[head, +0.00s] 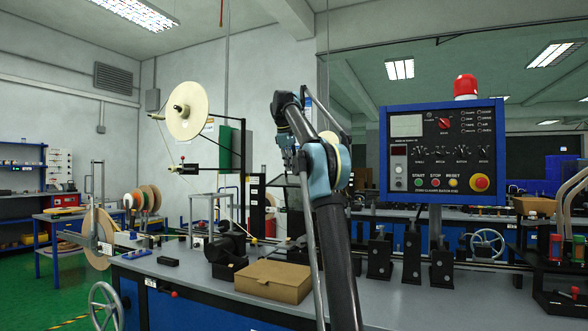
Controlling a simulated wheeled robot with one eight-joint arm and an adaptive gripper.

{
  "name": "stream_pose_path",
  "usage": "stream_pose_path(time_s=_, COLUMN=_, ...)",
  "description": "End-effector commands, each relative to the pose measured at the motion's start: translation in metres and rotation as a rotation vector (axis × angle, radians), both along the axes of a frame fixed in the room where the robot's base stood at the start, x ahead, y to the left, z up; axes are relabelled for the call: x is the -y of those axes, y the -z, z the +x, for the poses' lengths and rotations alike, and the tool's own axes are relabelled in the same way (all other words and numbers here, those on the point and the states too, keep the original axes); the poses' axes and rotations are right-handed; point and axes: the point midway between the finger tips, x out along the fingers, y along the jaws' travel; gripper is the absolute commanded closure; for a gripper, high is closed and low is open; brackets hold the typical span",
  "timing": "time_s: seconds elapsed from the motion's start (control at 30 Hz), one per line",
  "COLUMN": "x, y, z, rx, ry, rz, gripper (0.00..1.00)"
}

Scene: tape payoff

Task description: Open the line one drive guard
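My arm rises through the middle of the head view and bends over at the top. My gripper (287,148) appears small and dark beside the blue joint, partly covered by my own arm. I cannot tell whether its fingers are open or shut, and I see nothing held in it. No part is clearly marked as the line one drive guard, so I cannot tell which it is or whether it is open. A control panel (443,155) in a blue frame stands right of my arm, with knobs, buttons and a red beacon (466,86) on top.
A long grey bench (400,297) with blue fronts crosses the foreground. A cardboard box (273,281) and black fixtures (413,257) stand on it. A white reel (187,110) hangs on a stand, with a handwheel (105,306) below left. Green floor (45,290) is open at left.

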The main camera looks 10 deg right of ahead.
Motion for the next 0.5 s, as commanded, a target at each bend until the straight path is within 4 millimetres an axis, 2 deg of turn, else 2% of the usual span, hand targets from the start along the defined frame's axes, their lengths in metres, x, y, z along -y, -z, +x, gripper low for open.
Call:
stream_pose_path(time_s=0.2, x=-0.014, y=0.0, z=-0.023, rx=0.0, ry=-0.001, rz=0.0, gripper=0.83)
stream_pose_path(time_s=0.5, x=-0.023, y=0.0, z=-0.039, rx=0.0, ry=0.001, rz=0.0, gripper=0.83)
